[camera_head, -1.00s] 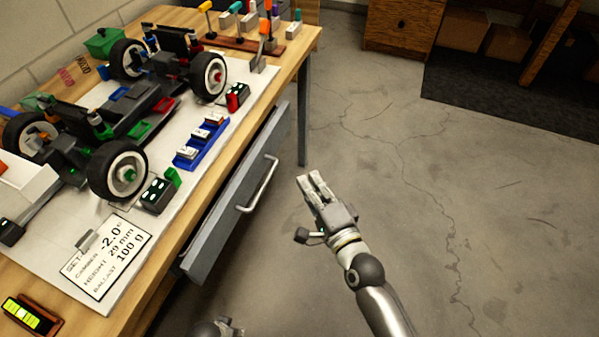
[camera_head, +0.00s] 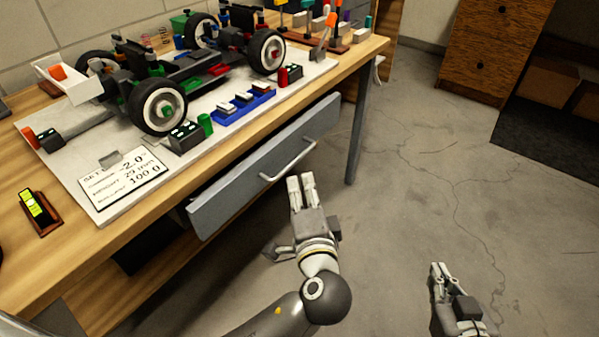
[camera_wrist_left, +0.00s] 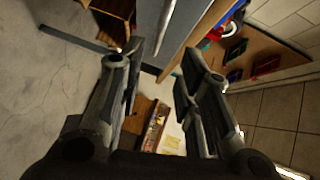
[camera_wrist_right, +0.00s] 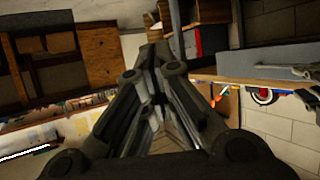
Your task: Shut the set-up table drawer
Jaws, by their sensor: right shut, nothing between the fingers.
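The set-up table (camera_head: 130,243) has a grey drawer (camera_head: 235,190) under its front edge. The drawer front stands out a little from under the top, with a dark gap behind its upper edge. It has a pale bar handle (camera_head: 290,160). My left gripper (camera_head: 301,178) is just in front of the drawer near the handle, fingers apart and empty. Whether it touches is unclear. The left wrist view shows the grey front (camera_wrist_left: 150,25) and handle (camera_wrist_left: 167,22) ahead of the open fingers. My right gripper (camera_head: 437,267) is shut and empty, over the floor at lower right.
An RC car (camera_head: 165,85) sits on a white board (camera_head: 110,205) on the table, with small tools and a level (camera_head: 37,210) around it. A table leg (camera_head: 358,130) stands right of the drawer. A wooden cabinet (camera_head: 490,45) is at back right. The floor between is clear.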

